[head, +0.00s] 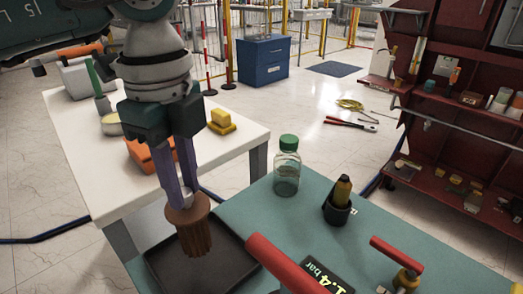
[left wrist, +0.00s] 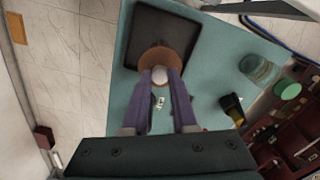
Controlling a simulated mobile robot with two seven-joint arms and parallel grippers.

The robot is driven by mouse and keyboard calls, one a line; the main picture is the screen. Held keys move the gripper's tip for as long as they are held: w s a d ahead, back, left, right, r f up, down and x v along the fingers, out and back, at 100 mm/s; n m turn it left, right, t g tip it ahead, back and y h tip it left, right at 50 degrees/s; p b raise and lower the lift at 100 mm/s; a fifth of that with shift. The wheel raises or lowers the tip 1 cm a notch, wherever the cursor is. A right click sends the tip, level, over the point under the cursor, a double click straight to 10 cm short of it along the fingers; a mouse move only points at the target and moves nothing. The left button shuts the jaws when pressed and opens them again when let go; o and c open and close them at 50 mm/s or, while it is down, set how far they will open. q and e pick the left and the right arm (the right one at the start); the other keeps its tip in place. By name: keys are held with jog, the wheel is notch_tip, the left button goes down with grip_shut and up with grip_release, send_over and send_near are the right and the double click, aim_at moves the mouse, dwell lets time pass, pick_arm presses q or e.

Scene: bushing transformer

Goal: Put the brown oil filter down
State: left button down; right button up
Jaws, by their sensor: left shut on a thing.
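The brown oil filter (head: 191,226) hangs upright below my left gripper (head: 187,192) in the head view. My left gripper is shut on its pale top knob. The filter is at the dark square tray (head: 225,262) on the teal table; I cannot tell whether its ribbed lower end touches the tray. In the left wrist view the brown filter (left wrist: 160,57) shows between the purple fingertips (left wrist: 160,75), over the edge of the tray (left wrist: 187,27). My right gripper is not in view.
A glass bottle with green cap (head: 287,168) and a yellow-topped item in a black holder (head: 340,200) stand right of the tray. A red handle (head: 285,264) and a 1.4 bar display (head: 328,277) are in front. A white table (head: 80,150) stands left.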

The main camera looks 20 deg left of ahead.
aim_at(188, 208)
pick_arm(q)
jog(key=shift+f, duration=2.35)
jog(key=c, duration=0.7)
grip_release()
